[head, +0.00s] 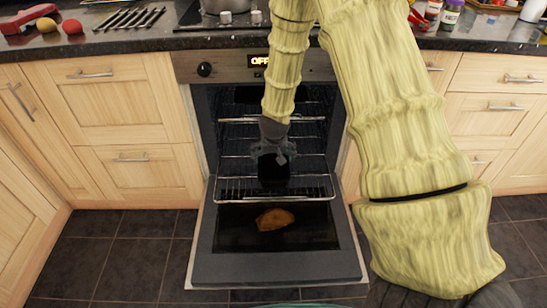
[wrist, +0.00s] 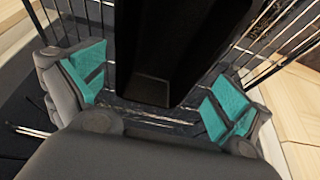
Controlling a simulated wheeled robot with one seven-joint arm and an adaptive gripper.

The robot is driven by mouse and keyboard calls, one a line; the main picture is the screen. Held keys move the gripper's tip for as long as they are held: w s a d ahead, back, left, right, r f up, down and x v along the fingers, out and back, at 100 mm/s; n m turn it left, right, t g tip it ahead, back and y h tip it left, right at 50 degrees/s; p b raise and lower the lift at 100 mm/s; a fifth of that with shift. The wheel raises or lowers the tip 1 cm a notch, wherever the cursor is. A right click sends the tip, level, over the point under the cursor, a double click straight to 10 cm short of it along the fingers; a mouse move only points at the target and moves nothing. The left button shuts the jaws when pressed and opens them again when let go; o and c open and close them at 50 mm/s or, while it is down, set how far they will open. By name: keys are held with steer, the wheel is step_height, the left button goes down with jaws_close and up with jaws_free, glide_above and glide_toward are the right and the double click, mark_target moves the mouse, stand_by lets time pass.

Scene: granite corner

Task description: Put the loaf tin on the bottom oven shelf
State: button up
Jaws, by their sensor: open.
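The loaf tin, a black block-like shape, shows in the head view (head: 273,170) just below my gripper, at the lowest visible oven shelf (head: 313,190). In the wrist view the tin (wrist: 155,50) fills the top middle. My gripper (head: 276,151) is inside the oven mouth. In the wrist view its teal-padded fingers (wrist: 157,92) are spread, one on each side of the tin, with gaps showing. The tin appears to be on the wire shelf, but its base contact is hard to see. The oven door (head: 225,266) is open and lowered.
A brown-orange food-like piece (head: 274,219) shows on the open door's glass. Higher wire shelves (head: 311,119) are inside the oven. Wooden cabinets (head: 125,110) flank it. The dark tile floor beside the door is clear.

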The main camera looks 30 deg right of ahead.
steer(key=p+v, duration=0.2)
steer(key=v, duration=0.6)
